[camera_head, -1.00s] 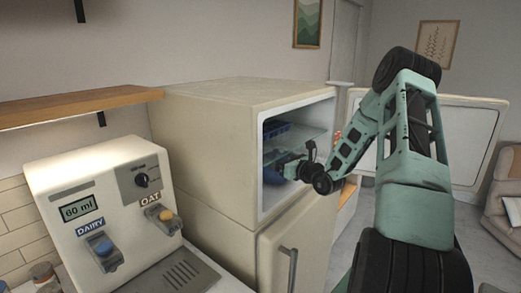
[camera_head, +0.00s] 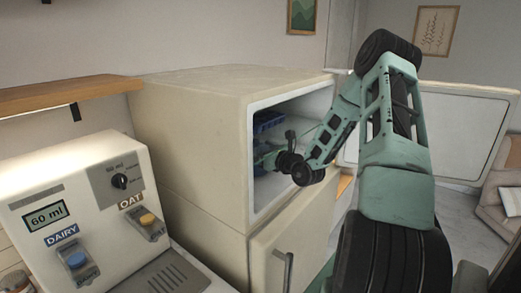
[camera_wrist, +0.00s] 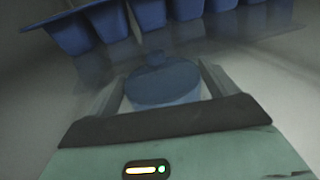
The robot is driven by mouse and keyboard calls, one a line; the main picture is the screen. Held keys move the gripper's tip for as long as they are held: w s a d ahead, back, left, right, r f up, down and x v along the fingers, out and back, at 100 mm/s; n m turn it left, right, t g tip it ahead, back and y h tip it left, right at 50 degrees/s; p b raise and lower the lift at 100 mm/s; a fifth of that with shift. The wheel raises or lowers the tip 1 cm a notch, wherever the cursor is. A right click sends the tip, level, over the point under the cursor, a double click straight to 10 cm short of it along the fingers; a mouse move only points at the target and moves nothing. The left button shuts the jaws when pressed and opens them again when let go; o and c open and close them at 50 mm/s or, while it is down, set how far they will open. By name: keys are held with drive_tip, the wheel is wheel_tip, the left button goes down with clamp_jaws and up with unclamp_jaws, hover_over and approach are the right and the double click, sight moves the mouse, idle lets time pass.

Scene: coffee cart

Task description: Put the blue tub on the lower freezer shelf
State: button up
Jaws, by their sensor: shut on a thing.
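The freezer compartment (camera_head: 232,195) stands open, its door (camera_head: 435,125) swung out to the right. My gripper (camera_head: 268,158) reaches inside it through the opening. In the wrist view, my gripper (camera_wrist: 163,95) is shut on the blue tub (camera_wrist: 163,84), with one finger on each side of it. The tub's rounded lid faces the camera. In the head view the tub is mostly hidden by my gripper and the freezer's edge. A glass shelf (camera_wrist: 95,70) shows faintly beyond the tub. I cannot tell whether the tub touches a shelf.
A blue moulded tray (camera_wrist: 145,14) with several cups lies across the far side of the wrist view; it also shows in the upper compartment (camera_head: 268,122). The freezer's side walls are close around my gripper. A milk dispenser (camera_head: 90,205) stands at the left.

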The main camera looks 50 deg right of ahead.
drive_tip(key=shift+f, duration=0.2)
drive_tip(key=o, duration=1.7)
drive_tip(key=shift+s, duration=0.1)
drive_tip(key=shift+r, duration=0.15)
drive_tip(key=shift+s, duration=0.1)
drive_tip(key=s+b, duration=0.1)
drive_tip(key=s, duration=0.2)
drive_tip(key=s+b, duration=0.2)
drive_tip(key=s, duration=0.2)
drive_tip(key=s+a+b, duration=0.1)
drive_tip(key=s+b, duration=0.1)
drive_tip(key=s, duration=0.1)
drive_tip(key=shift+s+a, duration=0.1)
drive_tip(key=shift+s, duration=0.2)
drive_tip(key=shift+s+a, duration=0.1)
drive_tip(key=shift+s, duration=0.45)
